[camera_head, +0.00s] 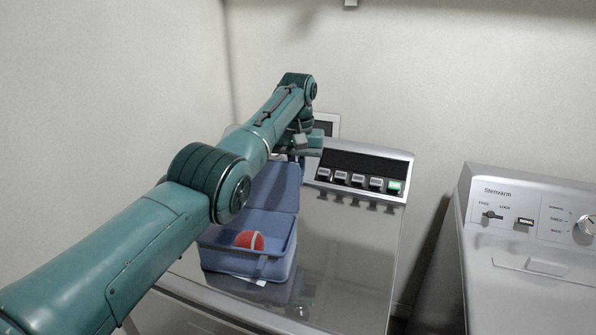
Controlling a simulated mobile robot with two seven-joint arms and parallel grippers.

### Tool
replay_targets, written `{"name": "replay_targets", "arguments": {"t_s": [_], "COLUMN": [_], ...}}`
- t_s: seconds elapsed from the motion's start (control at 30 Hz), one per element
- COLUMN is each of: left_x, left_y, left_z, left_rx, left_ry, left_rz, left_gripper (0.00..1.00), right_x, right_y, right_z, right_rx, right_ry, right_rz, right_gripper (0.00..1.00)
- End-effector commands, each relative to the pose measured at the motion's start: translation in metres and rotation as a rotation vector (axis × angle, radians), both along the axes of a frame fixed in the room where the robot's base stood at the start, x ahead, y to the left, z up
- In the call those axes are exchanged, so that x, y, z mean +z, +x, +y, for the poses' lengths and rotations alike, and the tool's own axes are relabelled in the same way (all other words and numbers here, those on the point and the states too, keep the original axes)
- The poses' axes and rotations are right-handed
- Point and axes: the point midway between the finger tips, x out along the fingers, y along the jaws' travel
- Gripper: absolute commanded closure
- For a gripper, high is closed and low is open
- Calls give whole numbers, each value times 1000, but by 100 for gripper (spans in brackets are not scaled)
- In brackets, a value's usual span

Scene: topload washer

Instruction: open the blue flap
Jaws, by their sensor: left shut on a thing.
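A blue box (225,237) sits on the washer's shiny top, with a red ball with a pale band (250,240) inside it. Its blue flap (277,186) stands raised at the back of the box, and the inside is open to view. My left arm crosses from the lower left and hides the flap's left part. My left gripper (297,157) is at the flap's upper right edge, shut on the flap; the fingertips are small and partly hidden. My right gripper is not in view.
The washer's control panel (360,172) with a row of buttons, one lit green, lies right of the gripper. A second white machine (530,245) with knobs stands at the right, past a gap. The washer top right of the box is clear. Walls close off the back and left.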

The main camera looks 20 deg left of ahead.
Motion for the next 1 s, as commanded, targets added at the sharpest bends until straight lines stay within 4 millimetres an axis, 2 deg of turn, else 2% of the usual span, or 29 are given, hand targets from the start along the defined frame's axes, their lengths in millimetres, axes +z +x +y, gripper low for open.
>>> {"name": "replay_targets", "arguments": {"t_s": [0.37,0.4,0.63,0.87,1.0], "left_x": [-3,-3,-2,0,11], "left_y": [-1,-1,-1,0,0], "left_z": [-1,-1,0,0,2], "left_rx": [0,0,0,0,1], "left_ry": [0,0,-1,-1,0], "left_rz": [8,8,5,3,0], "left_gripper": [100,90,71,71,71], "right_x": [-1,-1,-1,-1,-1], "right_y": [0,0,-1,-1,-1], "right_z": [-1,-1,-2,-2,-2], "right_rx": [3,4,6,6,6], "right_ry": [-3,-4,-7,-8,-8], "right_rz": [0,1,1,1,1], "right_gripper": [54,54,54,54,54]}}
